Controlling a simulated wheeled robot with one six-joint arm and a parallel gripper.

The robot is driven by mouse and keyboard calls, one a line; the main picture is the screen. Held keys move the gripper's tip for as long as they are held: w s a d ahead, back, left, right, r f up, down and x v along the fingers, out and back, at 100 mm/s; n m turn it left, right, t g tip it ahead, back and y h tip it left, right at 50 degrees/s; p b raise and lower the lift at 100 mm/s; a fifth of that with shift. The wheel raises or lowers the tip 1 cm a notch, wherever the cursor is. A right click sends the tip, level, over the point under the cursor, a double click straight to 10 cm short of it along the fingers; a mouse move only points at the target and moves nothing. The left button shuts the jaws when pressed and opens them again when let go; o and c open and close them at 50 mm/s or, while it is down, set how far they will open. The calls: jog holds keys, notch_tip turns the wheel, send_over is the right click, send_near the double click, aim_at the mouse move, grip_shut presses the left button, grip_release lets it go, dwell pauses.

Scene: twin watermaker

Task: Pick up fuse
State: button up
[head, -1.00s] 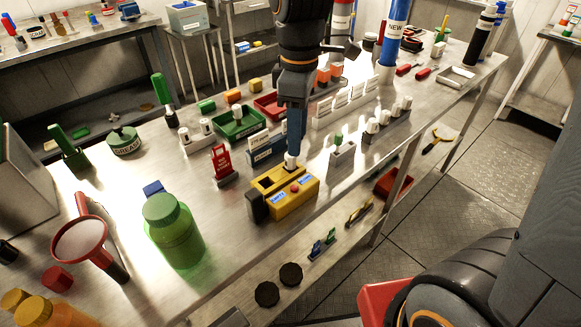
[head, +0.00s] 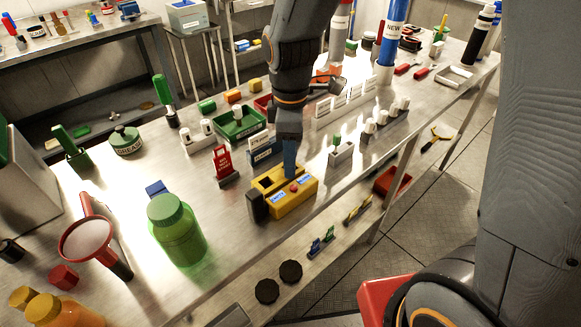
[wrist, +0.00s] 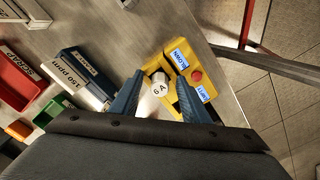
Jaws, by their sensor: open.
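A white fuse (wrist: 159,84) marked "6 A" shows in the wrist view between my two blue fingers, at the yellow box. My gripper (wrist: 157,98) is open, with one finger on each side of the fuse and a gap to each. The yellow box (head: 298,200) with a red button and blue labels stands near the table's front edge; it also shows in the wrist view (wrist: 181,62). In the head view my gripper (head: 290,176) points down at this box, and its finger hides the fuse. I cannot tell how deep the fuse sits.
A small block with a green-topped piece (head: 341,150) and a rack of white fuses (head: 386,122) stand to the right. A green bottle (head: 176,232) stands front left.

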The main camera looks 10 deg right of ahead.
grip_shut()
